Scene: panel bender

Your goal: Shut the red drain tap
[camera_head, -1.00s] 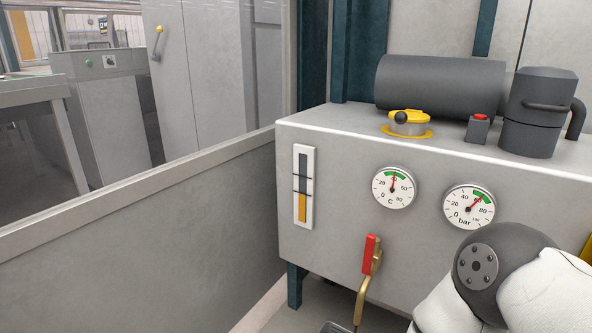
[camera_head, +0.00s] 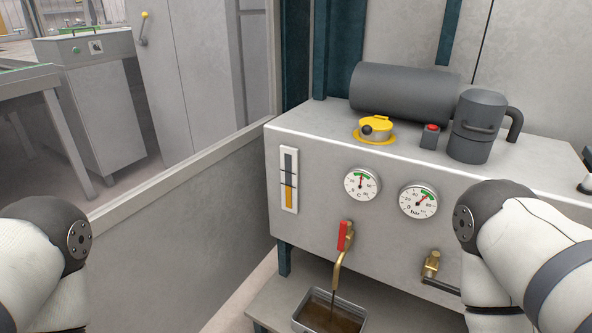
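The red drain tap (camera_head: 342,236) sits low on the front of the grey tank unit (camera_head: 320,155). Its red handle stands upright, in line with its brass spout (camera_head: 337,272). A thin dark stream runs from the spout into a metal tray (camera_head: 300,322) holding brown liquid. My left arm shows at the lower left and my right arm at the lower right. Neither gripper is in view, and neither visible arm part touches the tap.
A second brass valve (camera_head: 431,264) with a dark handle or pipe is right of the tap. Two gauges (camera_head: 362,184) and a level sight glass (camera_head: 289,180) are above. A low grey wall (camera_head: 190,240) stands left of the tank.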

